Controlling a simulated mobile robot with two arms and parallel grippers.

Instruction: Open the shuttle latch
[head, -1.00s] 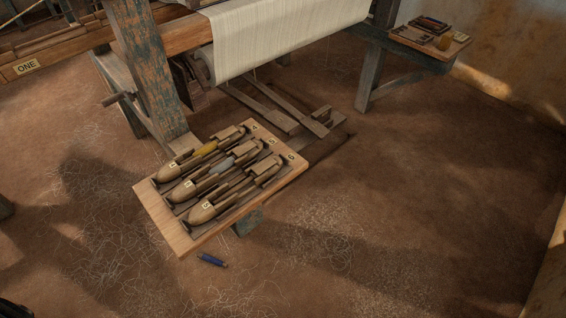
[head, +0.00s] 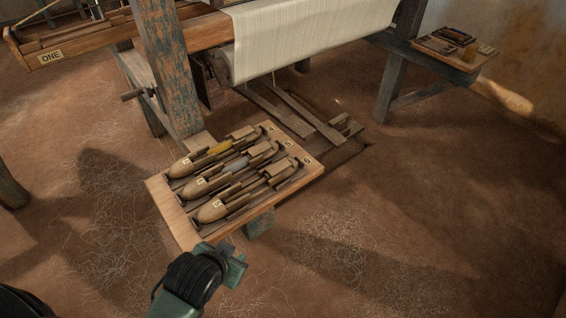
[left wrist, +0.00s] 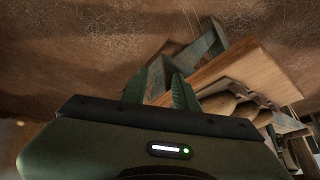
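Three wooden shuttles lie side by side in a tray (head: 176,215): the far one (head: 181,168) with yellow thread, the middle one (head: 194,188) with grey-blue thread, the near one (head: 212,210) with no coloured thread that I can see. Each has a blocky wooden piece near its right end; I cannot make out which part is the latch. My left gripper (head: 234,262) is in front of the tray's near edge, apart from the shuttles. In the left wrist view its fingers (left wrist: 158,92) stand apart with nothing held. My right gripper is not in view.
The loom's post (head: 165,70) and white cloth (head: 310,35) stand behind the tray. Treadles (head: 305,115) lie beyond it. A side shelf (head: 455,58) with small items is at the back right. The floor at right is clear.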

